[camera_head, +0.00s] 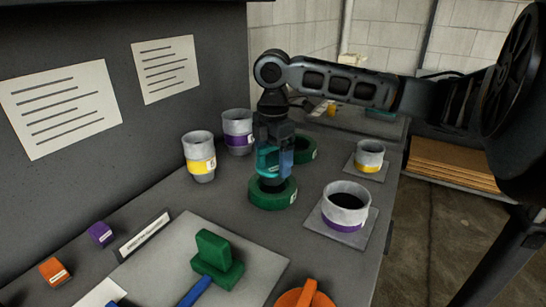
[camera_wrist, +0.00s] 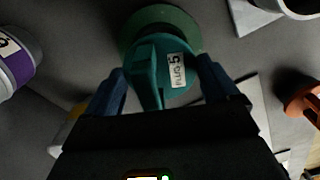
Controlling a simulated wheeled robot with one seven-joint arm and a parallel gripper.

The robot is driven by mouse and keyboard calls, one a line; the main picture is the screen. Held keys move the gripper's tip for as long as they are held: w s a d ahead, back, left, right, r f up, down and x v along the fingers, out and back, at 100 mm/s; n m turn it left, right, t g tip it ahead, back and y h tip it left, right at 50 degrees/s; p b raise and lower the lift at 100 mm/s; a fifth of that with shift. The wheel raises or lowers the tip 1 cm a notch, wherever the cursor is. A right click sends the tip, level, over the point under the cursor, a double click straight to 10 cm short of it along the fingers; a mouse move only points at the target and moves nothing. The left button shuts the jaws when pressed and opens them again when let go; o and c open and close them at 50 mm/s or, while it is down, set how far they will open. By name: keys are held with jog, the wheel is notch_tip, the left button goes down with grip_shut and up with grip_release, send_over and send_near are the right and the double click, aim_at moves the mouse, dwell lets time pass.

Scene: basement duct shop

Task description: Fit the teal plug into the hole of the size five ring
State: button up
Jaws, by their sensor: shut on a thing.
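The teal plug (camera_head: 267,160) is held between the two blue fingers of my gripper (camera_head: 273,158). In the wrist view the plug (camera_wrist: 146,66) has a raised grip bar and a white label reading "PLUG 5". Below it a green ring (camera_head: 272,197) lies on the bench, with a dark hole and a small label I cannot read. In the wrist view the ring (camera_wrist: 185,20) shows partly behind the plug, offset to the top. The plug appears over the ring; I cannot tell whether its lower end is in the hole. A second green ring (camera_head: 307,149) lies behind, partly hidden.
Yellow-banded (camera_head: 200,157) and purple-banded (camera_head: 238,131) cups stand at left. A wide purple-banded cup (camera_head: 345,205) and a small yellow-banded cup (camera_head: 370,156) stand on plates at right. A green piece (camera_head: 217,258) sits on a grey board (camera_head: 165,262) in front; an orange piece (camera_head: 305,298) is nearby.

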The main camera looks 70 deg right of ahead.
aim_at(273, 164)
jog(key=shift+f, duration=0.25)
jog(key=shift+f+b, duration=0.3)
jog(key=shift+f+b, duration=0.9)
jog(key=shift+f, duration=0.65)
jog(key=o, duration=1.1)
jog(key=shift+c, duration=0.2)
jog(key=shift+r, duration=3.9)
